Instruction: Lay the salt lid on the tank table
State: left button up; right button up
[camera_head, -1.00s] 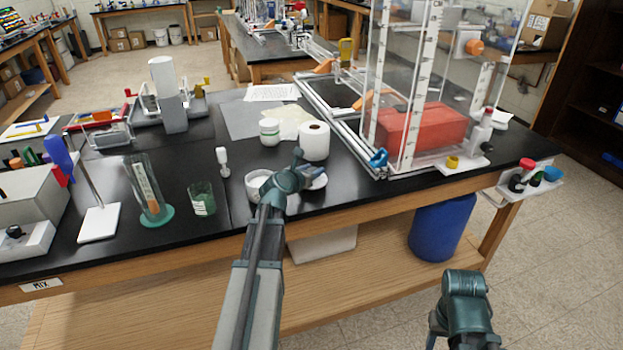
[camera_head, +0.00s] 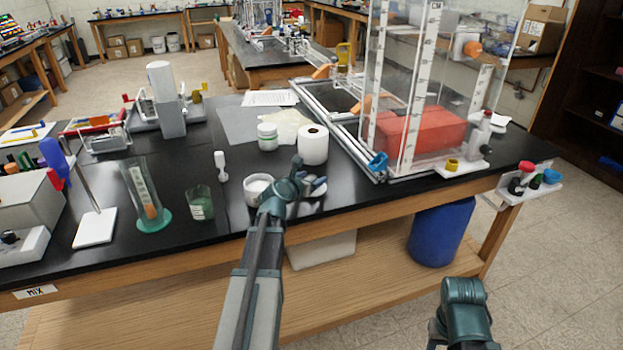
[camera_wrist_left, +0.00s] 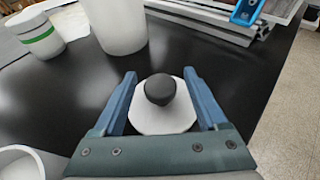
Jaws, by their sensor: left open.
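The salt lid (camera_wrist_left: 165,115) is a white disc with a dark round knob (camera_wrist_left: 160,89). It lies on the black tabletop and shows between my left gripper's blue fingers in the left wrist view. In the head view the lid (camera_head: 316,193) is partly hidden by my left gripper (camera_head: 312,184). The left gripper is open, with a finger on either side of the knob and a visible gap to it. The table (camera_head: 345,194) has a black top and wooden edge and carries the clear tank (camera_head: 425,85). My right arm shows at lower right, but its gripper is out of view.
An open white tub (camera_head: 257,188) stands left of the lid. A white roll (camera_head: 313,146) and a green-banded jar (camera_head: 268,137) stand behind it. A small beaker (camera_head: 200,203) is further left. Bare tabletop lies right of the lid, before the tank frame.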

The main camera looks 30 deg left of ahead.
pick_arm(q)
jog(key=shift+s+r, duration=0.2)
jog(key=shift+r, duration=0.1)
jog(key=p+v, duration=0.4)
jog(key=v, duration=0.7)
jog(key=shift+s, duration=0.3)
